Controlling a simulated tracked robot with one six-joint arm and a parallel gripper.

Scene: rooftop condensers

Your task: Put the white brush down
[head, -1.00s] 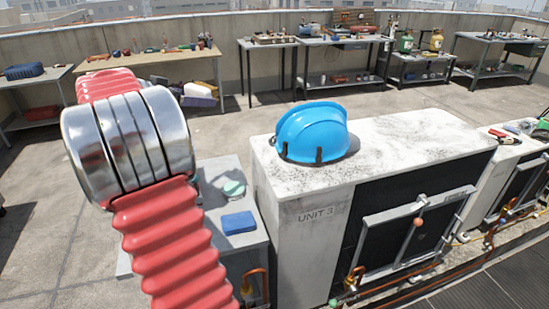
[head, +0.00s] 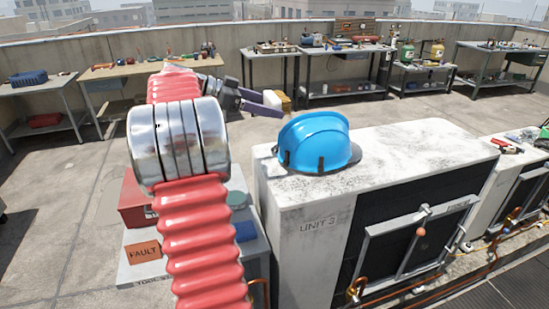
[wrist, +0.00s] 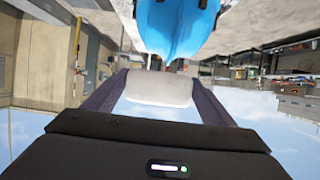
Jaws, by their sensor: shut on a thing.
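My gripper (head: 266,103) is raised in the air behind the metal band of my arm, left of and a little above the blue hard hat. Its dark purple fingers are shut on a pale block, which I take to be the white brush (head: 273,97). In the wrist view, the white brush (wrist: 158,88) sits crosswise between the two fingers, showing a plain white face. No bristles can be made out. The brush touches no surface that I can see.
The blue hard hat (head: 318,142) sits on the white UNIT 3 condenser (head: 410,140), whose top is otherwise bare. A grey tool stand (head: 140,272) beside it holds a red box (head: 137,205), an orange FAULT card (head: 143,252) and a blue block (head: 245,231). Workbenches line the parapet.

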